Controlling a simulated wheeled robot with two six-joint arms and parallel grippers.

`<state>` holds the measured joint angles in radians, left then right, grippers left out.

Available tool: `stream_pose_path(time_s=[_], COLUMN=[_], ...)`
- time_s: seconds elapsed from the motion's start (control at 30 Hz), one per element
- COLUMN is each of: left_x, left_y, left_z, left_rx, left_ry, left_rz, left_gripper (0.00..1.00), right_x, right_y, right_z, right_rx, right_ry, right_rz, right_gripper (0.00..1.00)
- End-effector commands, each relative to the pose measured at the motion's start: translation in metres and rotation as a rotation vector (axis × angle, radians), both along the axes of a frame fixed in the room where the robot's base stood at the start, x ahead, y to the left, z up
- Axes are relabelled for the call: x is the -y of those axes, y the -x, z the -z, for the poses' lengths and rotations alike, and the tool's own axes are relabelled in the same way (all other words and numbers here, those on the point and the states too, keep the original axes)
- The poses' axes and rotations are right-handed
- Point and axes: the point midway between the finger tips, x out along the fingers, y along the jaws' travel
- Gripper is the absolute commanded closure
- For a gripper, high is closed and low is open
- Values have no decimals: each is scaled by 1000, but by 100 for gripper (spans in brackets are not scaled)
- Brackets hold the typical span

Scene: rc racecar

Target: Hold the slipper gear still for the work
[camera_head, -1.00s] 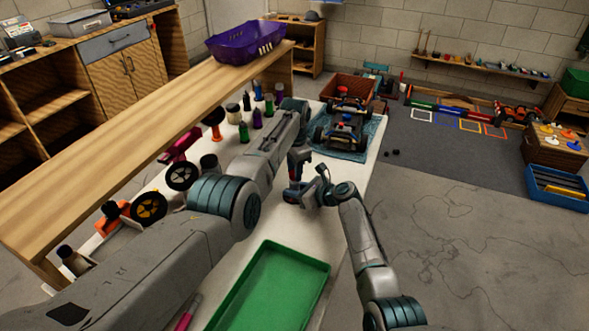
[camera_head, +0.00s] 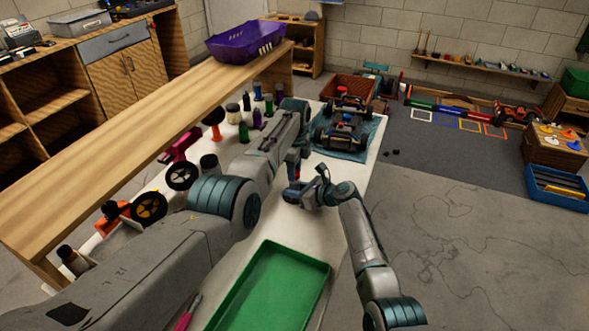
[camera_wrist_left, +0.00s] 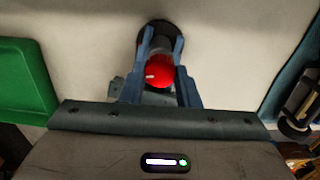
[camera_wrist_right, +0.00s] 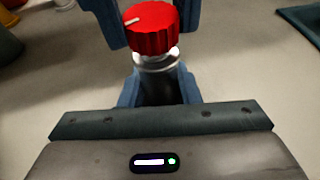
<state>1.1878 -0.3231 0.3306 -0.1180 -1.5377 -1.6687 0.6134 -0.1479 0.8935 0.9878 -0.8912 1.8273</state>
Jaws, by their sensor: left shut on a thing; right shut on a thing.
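The slipper gear piece shows in the right wrist view as a dark body (camera_wrist_right: 158,88) under a silver collar, with a ribbed red knob (camera_wrist_right: 152,30) on top. My right gripper (camera_head: 297,193) seems shut on the dark body, below the knob. My left gripper (camera_head: 298,163) hangs just above the right one, pointing down. In the left wrist view its fingers flank the red knob (camera_wrist_left: 159,74) and appear shut on it. A dark round shape lies beyond the knob there. The gear's teeth are hidden, and the contact points are small in the head view.
A green tray (camera_head: 270,287) lies at the table's near end. An RC car (camera_head: 345,130) stands on a blue mat (camera_head: 348,154) at the far end. Bottles and loose wheels (camera_head: 150,207) line the left side, behind my left arm. A raised wooden shelf borders them.

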Motion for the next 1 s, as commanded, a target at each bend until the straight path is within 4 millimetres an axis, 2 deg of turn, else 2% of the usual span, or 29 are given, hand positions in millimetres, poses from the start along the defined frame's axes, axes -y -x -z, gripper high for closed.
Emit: stream_pose_path(time_s=[0.4,0.97,1.0], left_x=[-2,-3,-3], left_y=[-1,-2,-2], left_z=[0,0,0], left_rx=[4,4,4], left_ry=[-3,-4,-4], left_rz=[201,235,235], left_gripper=[94,94,69], right_x=[1,1,1], right_y=[0,0,0], right_z=[1,1,1], right_rx=[-1,-1,-1], right_ry=[1,1,1], right_rz=[0,0,0], right_gripper=[95,95,95])
